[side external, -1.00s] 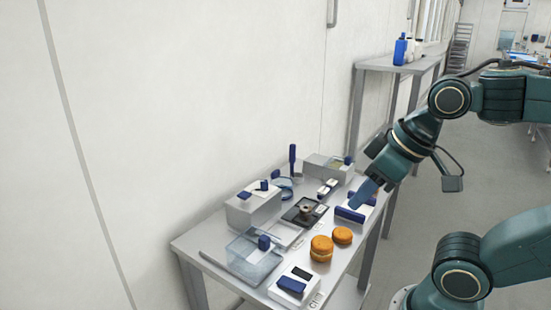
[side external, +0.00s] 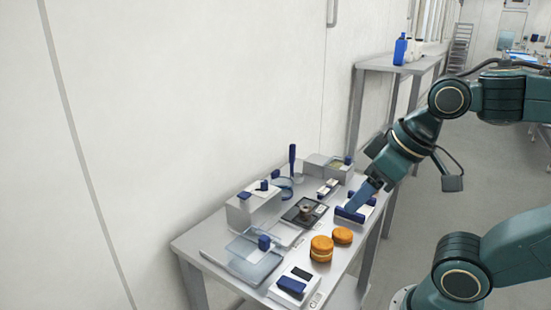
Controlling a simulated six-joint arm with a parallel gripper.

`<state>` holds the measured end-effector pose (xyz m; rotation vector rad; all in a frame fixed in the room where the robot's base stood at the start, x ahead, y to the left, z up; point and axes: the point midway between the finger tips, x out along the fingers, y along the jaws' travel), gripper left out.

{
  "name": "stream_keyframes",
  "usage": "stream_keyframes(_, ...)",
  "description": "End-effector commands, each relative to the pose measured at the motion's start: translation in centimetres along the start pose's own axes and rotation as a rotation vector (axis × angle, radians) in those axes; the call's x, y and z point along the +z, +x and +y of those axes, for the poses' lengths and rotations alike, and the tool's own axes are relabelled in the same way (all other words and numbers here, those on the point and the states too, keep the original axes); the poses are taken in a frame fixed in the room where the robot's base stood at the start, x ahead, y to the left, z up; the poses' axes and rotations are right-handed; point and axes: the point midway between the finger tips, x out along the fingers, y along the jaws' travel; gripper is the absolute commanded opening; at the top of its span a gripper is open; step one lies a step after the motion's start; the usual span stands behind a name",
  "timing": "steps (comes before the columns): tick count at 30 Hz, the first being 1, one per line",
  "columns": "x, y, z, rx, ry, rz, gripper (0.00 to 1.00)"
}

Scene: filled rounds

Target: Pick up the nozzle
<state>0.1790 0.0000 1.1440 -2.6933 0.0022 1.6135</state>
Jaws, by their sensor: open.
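A small grey-brown piece that looks like the nozzle (side external: 306,212) stands on a dark square tray (side external: 292,217) near the middle of the table. It is too small to make out its exact shape. My gripper (side external: 351,208) has blue fingers pointing down and left, to the right of the dark tray and apart from the nozzle. The fingers are over a white item with a blue bar (side external: 343,213); I cannot tell whether they touch it. My gripper is open, though the gap between the fingers is hard to see. Nothing shows held in it.
Orange-brown rounds (side external: 321,244) sit in front of the tray, two of them stacked. A clear box (side external: 253,260) and a white device with a blue part (side external: 293,286) are at the near end. Grey boxes (side external: 253,209) and an upright blue handle (side external: 292,158) line the wall side.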

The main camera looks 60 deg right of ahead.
Motion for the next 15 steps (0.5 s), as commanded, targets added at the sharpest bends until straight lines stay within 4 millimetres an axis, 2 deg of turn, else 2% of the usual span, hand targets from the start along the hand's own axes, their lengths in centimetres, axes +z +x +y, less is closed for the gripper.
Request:
stream_keyframes(8,-1.6,0.3,0.5,0.010,0.106,-0.031,0.61)
stream_keyframes(15,-4.9,1.4,1.9,0.034,0.343,-0.096,0.61)
